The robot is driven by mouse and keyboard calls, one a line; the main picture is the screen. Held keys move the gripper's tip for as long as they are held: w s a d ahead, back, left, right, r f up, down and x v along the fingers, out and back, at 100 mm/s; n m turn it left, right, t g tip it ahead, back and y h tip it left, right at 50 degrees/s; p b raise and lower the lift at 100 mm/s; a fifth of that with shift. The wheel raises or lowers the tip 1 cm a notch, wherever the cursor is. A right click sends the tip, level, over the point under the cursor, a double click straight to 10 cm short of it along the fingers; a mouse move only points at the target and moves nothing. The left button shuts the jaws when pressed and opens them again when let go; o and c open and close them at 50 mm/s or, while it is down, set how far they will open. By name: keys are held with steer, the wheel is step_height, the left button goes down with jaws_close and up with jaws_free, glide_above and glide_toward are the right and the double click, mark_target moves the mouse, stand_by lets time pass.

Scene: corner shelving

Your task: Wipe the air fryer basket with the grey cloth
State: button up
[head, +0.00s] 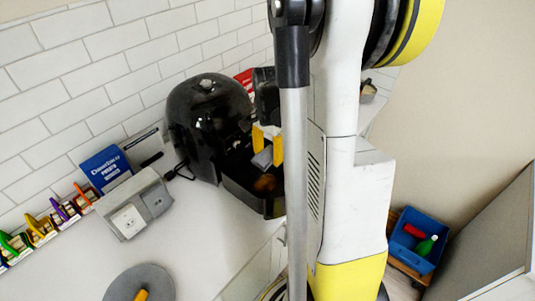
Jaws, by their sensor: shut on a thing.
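The black air fryer (205,120) stands against the tiled wall, left of my arm. Its dark basket (245,197) is pulled out toward the front, with a brownish patch (266,183) showing inside. My gripper (267,148) has yellow fingers and points down over the basket. It is shut on the grey cloth (262,158), which shows as a small grey piece between the fingers. The cloth is at the basket's opening; I cannot tell whether it touches the basket. My arm hides what lies to the right of the basket.
Several colourful clips (45,230) line the wall. A round grey disc (140,282) lies in front. A blue crate (420,262) with bottles sits low at right.

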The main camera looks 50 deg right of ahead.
mark_target(268, 184)
steer(key=shift+w+f, duration=0.1)
steer(key=shift+w, duration=0.1)
steer(key=shift+f, duration=0.1)
steer(key=shift+s+f+b, duration=0.25)
steer(key=shift+f+b, duration=0.35)
step_height(268, 184, down, 11)
steer(key=b, duration=0.8)
steer(key=shift+w+r, duration=0.1)
steer(key=shift+r, duration=0.1)
steer(key=shift+f+b, duration=0.45)
steer(key=shift+b, duration=0.05)
steer(key=shift+d, duration=0.1)
